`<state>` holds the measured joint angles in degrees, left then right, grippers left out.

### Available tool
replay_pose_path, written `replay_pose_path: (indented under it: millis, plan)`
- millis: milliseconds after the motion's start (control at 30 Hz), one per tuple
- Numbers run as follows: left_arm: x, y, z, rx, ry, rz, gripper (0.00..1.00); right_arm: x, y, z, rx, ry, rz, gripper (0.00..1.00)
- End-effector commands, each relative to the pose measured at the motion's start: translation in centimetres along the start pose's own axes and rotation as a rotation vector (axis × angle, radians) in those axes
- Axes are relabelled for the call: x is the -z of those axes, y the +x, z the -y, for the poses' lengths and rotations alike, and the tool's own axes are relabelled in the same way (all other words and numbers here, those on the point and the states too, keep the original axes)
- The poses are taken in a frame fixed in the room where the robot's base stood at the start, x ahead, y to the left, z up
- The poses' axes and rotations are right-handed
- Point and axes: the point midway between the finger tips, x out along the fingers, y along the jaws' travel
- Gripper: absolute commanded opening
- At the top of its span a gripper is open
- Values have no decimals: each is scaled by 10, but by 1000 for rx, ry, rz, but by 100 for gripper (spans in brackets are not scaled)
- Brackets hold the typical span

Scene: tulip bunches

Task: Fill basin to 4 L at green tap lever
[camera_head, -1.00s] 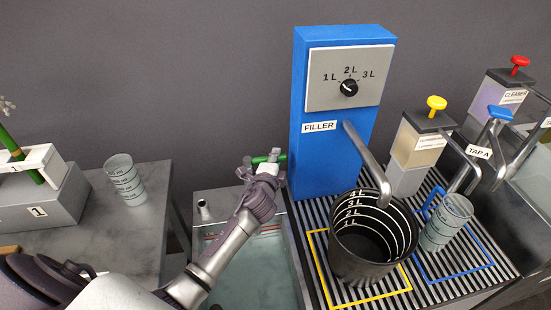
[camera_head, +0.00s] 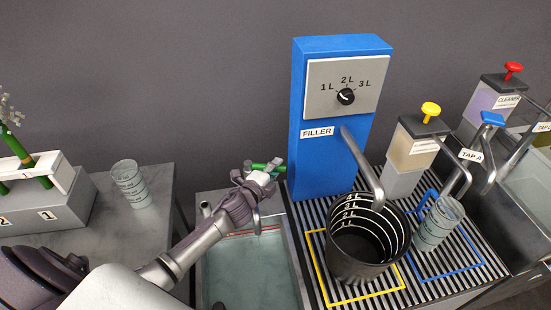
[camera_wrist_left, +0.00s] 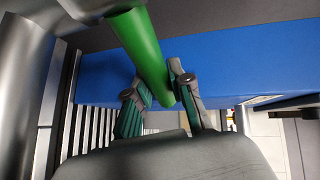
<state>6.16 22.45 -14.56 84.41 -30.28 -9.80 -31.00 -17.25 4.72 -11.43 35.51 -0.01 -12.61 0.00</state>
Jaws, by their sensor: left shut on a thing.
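The green tap lever (camera_head: 272,166) stands at the back of the basin, beside the blue filler. My left gripper (camera_head: 262,180) is shut on it; in the left wrist view, the fingers (camera_wrist_left: 162,100) close around the green bar (camera_wrist_left: 143,48). A metal spout (camera_head: 257,220) hangs below the gripper over the basin. The basin (camera_head: 298,275) holds pale greenish water (camera_head: 245,280). Red marks (camera_head: 245,232) show on its back wall, too small to read. Whether water is running cannot be told. My right gripper is not in view.
A blue filler (camera_head: 330,150) with a dial stands right of the basin. A dark bucket (camera_head: 350,262) stands in a yellow square on the slatted drainer, near a clear cup (camera_head: 437,228). Another cup (camera_head: 130,185) and a grey flower rack (camera_head: 45,215) are on the left table.

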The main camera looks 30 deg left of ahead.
Motion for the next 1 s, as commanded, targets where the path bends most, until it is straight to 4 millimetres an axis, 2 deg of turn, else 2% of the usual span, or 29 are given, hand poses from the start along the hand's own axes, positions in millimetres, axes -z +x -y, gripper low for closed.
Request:
replay_pose_path:
  millis: [100, 400, 967, 1000]
  plan:
    - [0, -7, 0, -10, 19, -75, 0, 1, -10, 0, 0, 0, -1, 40]
    - [4, -17, -4, -19, 40, -208, 0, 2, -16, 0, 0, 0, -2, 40]
    - [5, -20, -6, -20, 45, -242, 0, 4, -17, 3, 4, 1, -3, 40]
    - [5, -20, -6, -20, 45, -242, 26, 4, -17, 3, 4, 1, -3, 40]
